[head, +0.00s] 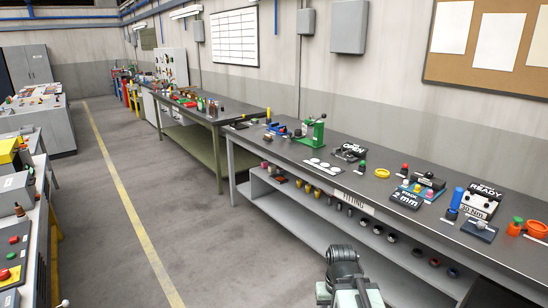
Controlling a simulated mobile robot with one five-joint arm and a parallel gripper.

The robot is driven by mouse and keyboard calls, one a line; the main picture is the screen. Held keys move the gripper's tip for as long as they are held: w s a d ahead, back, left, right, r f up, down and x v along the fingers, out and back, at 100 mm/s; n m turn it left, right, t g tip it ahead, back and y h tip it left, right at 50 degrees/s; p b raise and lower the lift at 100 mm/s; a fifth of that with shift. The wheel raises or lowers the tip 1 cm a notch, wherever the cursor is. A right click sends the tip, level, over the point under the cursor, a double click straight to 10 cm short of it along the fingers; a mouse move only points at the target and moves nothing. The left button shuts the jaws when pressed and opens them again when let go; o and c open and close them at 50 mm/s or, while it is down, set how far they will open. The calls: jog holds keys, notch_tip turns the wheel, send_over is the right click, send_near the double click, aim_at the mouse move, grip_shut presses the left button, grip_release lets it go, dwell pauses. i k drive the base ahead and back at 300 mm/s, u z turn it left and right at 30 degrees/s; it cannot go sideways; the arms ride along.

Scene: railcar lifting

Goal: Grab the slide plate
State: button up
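I cannot tell for sure which thing is the slide plate; no label on the bench reads that way at this size. A flat pale plate with several round white spots (322,167) lies on the long grey bench marked FITTING (300,150), in front of a green press (315,133). A dark card reading 2 mm (407,198) lies farther right, by a blue-based fixture (424,186). Part of my arm (350,280) shows at the bottom, in front of the bench and apart from these things. My gripper's fingers do not show.
A green-legged bench (215,118) stands beyond. The aisle floor with a yellow line (128,210) is clear.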

aim_at(279, 179)
jog(key=u, duration=0.25)
jog(key=i, duration=2.5)
jog(key=u, duration=0.45)
jog(key=i, duration=2.2)
jog(key=u, duration=0.15)
